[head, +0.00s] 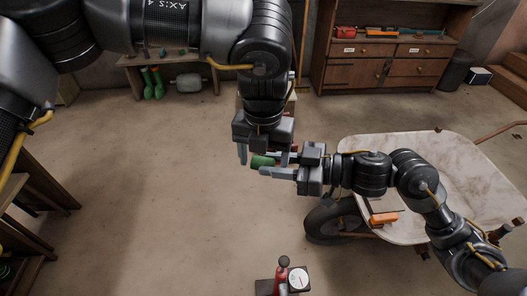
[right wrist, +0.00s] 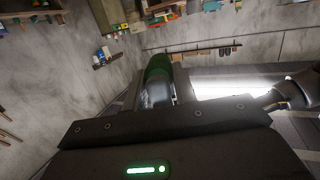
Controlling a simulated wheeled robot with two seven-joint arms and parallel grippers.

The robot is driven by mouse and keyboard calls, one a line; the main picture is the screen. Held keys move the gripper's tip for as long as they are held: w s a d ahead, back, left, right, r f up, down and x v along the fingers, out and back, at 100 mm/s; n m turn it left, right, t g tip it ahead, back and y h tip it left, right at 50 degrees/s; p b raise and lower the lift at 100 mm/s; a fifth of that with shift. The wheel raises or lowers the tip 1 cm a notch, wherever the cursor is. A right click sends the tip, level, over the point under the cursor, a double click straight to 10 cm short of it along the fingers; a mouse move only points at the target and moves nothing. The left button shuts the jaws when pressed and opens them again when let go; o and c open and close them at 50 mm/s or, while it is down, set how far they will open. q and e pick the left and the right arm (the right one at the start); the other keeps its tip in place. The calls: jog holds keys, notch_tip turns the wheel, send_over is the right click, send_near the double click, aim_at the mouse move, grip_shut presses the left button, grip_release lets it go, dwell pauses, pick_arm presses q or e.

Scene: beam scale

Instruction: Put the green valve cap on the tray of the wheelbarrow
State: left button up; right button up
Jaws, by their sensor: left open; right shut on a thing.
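The green valve cap (head: 262,161) is a small green cylinder held in the air, left of the wheelbarrow. My right gripper (head: 276,166) is shut on it, and the cap also shows between the fingers in the right wrist view (right wrist: 158,70). My left gripper (head: 264,155) is open and points down right at the cap, with its fingers around or beside it; I cannot tell whether they touch it. The wheelbarrow's pale, stained tray (head: 452,165) is at the right, behind my right arm.
The wheelbarrow's black wheel (head: 325,222) is below my right gripper. A red device with a dial (head: 298,279) stands at the bottom. A wooden cabinet (head: 390,60) is at the back. The floor at left centre is clear.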

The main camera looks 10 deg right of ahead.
pick_arm(q)
jog(key=shift+c, duration=0.4)
jog(key=c, duration=0.7)
jog(key=shift+c, duration=1.2)
pick_arm(e)
jog(key=o, duration=1)
jog(key=shift+d, duration=0.1)
jog(key=v, duration=1.2)
jog(key=shift+s, duration=0.1)
